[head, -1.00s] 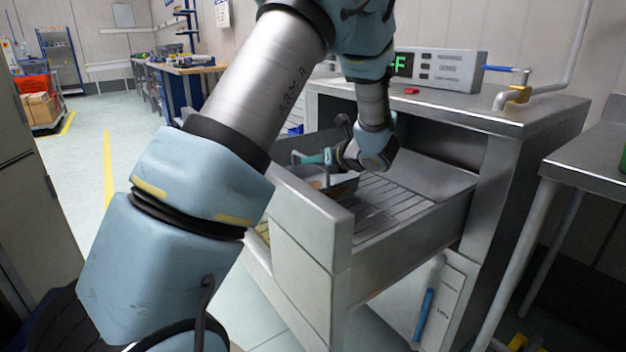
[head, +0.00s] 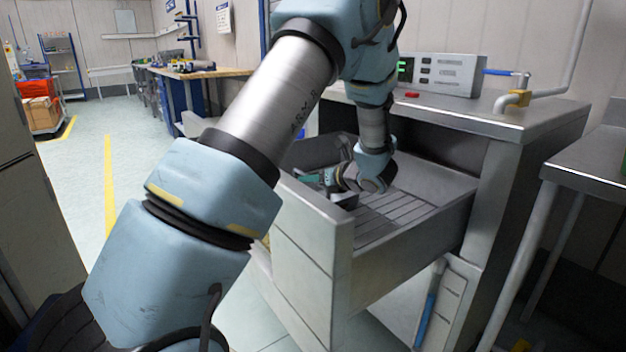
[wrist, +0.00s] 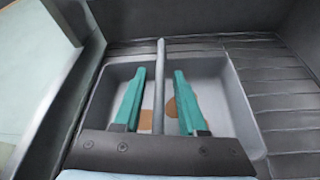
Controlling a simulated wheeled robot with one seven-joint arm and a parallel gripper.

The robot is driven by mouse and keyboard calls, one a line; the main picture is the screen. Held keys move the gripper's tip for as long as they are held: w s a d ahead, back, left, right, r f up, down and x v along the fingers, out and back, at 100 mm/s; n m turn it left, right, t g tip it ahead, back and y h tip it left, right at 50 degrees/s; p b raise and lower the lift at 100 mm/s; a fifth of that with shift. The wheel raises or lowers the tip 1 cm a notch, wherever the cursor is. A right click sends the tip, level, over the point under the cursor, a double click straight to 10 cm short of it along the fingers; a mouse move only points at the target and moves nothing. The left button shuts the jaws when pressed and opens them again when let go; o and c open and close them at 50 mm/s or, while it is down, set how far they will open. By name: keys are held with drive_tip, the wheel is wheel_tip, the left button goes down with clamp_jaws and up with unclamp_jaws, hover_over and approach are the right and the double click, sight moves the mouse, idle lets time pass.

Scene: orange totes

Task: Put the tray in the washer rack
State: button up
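The grey tray (wrist: 236,108) has brown stains on its floor and a bar handle (wrist: 159,60) across its middle. In the wrist view it lies inside the pulled-out drawer, on the slatted washer rack (wrist: 288,98), close to the left wall. In the head view, a small dark part of the tray (head: 346,201) shows; the drawer front and my arm hide most of it. My gripper (wrist: 159,75) has its two green fingers apart, one on each side of the handle, with gaps to it. In the head view, my gripper (head: 318,178) is low inside the drawer.
The drawer front (head: 310,255) stands out from the steel washer (head: 530,115). The rack's right part (head: 400,215) is bare. A control box (head: 440,74) and a small red object (head: 412,94) are on top. A steel table (head: 590,165) stands at the right.

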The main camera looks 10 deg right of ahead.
drive_tip(key=shift+r, duration=0.15)
drive_tip(key=v, duration=1.2)
